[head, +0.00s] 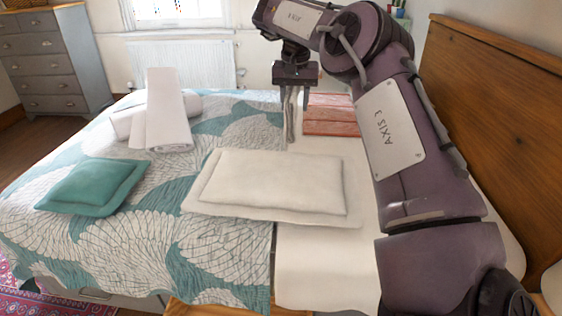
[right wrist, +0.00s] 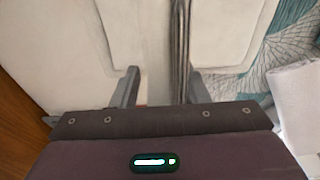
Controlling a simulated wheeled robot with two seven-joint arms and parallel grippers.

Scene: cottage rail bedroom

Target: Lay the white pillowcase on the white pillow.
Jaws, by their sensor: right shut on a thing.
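The white pillow (head: 270,183), with a flat border, lies on the bed across the quilt's edge. It also shows in the right wrist view (right wrist: 222,35). My right gripper (head: 293,88) is beyond the pillow's far edge, pointing down and shut on a narrow hanging strip of cloth, the pillowcase (head: 290,122). The cloth looks greyish and hangs in folds, beside the salmon bundle. In the right wrist view the pillowcase (right wrist: 180,45) is a thin dark fold between the fingers, in front of the pillow. Whether its lower end touches the bed is unclear. My left gripper is out of view.
A teal cushion (head: 95,186) lies on the quilt at the left. Folded white linen (head: 165,115) lies at the back left. Salmon folded cloths (head: 331,115) lie right of my gripper. The wooden headboard (head: 505,110) stands at the right. The pillow's top is clear.

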